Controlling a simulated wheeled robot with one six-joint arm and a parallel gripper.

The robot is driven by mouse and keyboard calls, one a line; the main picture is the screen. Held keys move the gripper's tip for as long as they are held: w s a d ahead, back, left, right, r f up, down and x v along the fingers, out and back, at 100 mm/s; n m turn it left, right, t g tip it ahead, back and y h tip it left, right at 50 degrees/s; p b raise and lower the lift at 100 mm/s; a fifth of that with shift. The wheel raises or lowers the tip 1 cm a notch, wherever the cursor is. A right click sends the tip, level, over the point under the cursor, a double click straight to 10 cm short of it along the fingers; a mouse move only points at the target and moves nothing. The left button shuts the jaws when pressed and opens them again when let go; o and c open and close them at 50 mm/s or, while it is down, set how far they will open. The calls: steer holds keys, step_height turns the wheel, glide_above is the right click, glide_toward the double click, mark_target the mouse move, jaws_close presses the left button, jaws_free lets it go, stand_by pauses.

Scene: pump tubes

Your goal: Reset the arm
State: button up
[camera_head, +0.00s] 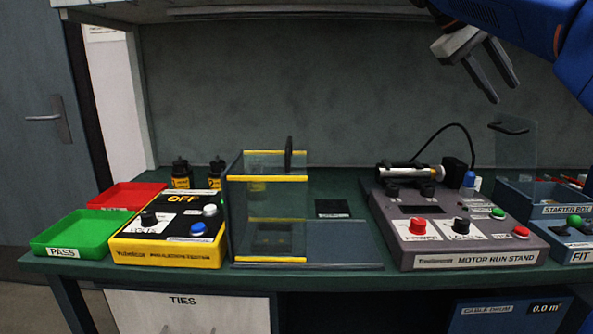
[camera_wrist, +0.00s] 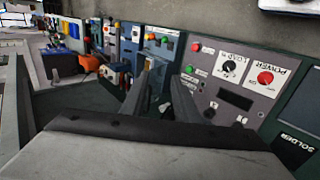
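My gripper (camera_head: 504,92) hangs from my blue arm at the upper right in the head view, high above the bench and touching nothing. Its two dark fingers are apart with nothing between them. The fingers also show in the wrist view (camera_wrist: 162,75), with a gap between them. Below and to the left of it stands the motor run stand (camera_head: 468,259), a grey box with red, black and green controls and a dark cylinder on top. The motor run stand also shows tilted in the wrist view (camera_wrist: 238,80).
On the green bench stand a green PASS tray (camera_head: 62,252), a red tray (camera_head: 126,190), a yellow box reading OFF (camera_head: 165,254) and a clear yellow-edged enclosure (camera_head: 270,259). A clear upright panel (camera_head: 515,160) rises below my gripper, near the blue starter box (camera_head: 566,210).

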steer(key=s+a+f+t+y, duration=0.1)
steer(key=s+a+f+y, duration=0.2)
steer(key=s+f, duration=0.4)
steer(key=s+a+f+t+y, duration=0.2)
steer(key=s+a+f, duration=0.2)
steer(key=f, duration=1.9)
steer(key=s+a+f+t+y, duration=0.1)
steer(key=s+a+f+y, duration=0.2)
steer(key=s+f, duration=0.8)
step_height(320, 180, down, 4)
steer(key=shift+a+r+t+y, duration=0.1)
steer(key=shift+a+t+y, duration=0.25)
steer(key=shift+a, duration=0.5)
